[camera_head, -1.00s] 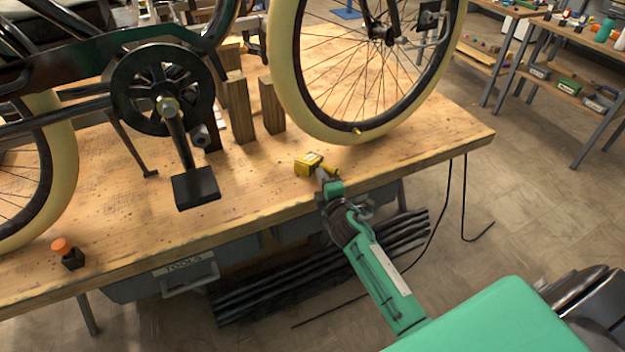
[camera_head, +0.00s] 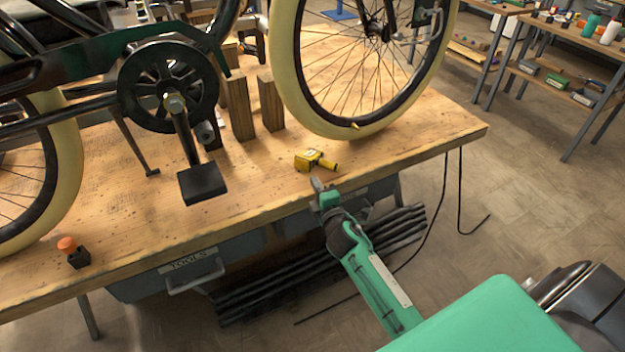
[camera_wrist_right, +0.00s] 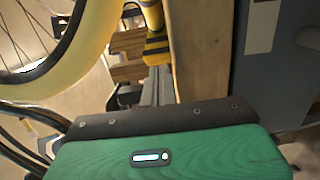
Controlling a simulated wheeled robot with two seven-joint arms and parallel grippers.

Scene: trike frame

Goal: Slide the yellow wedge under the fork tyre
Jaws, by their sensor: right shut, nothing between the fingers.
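The yellow wedge (camera_head: 308,160) lies on the workbench with its stubby handle pointing right. It is in front of the cream fork tyre (camera_head: 379,131) and apart from it in the head view. My right gripper (camera_head: 318,184) is shut and empty at the bench's front edge, just short of the wedge. In the right wrist view its grey fingers (camera_wrist_right: 156,88) point at a yellow and black piece (camera_wrist_right: 156,38), which looks like the wedge's handle. The cream tyre (camera_wrist_right: 88,38) shows at the left there. My left gripper is not in view.
Wooden blocks (camera_head: 240,108) stand behind the wedge, left of the tyre. A black pedal (camera_head: 201,184) hangs over the bench to the left. A small orange-topped black item (camera_head: 73,250) stands near the front left. The bench top (camera_head: 415,138) is clear right of the wedge.

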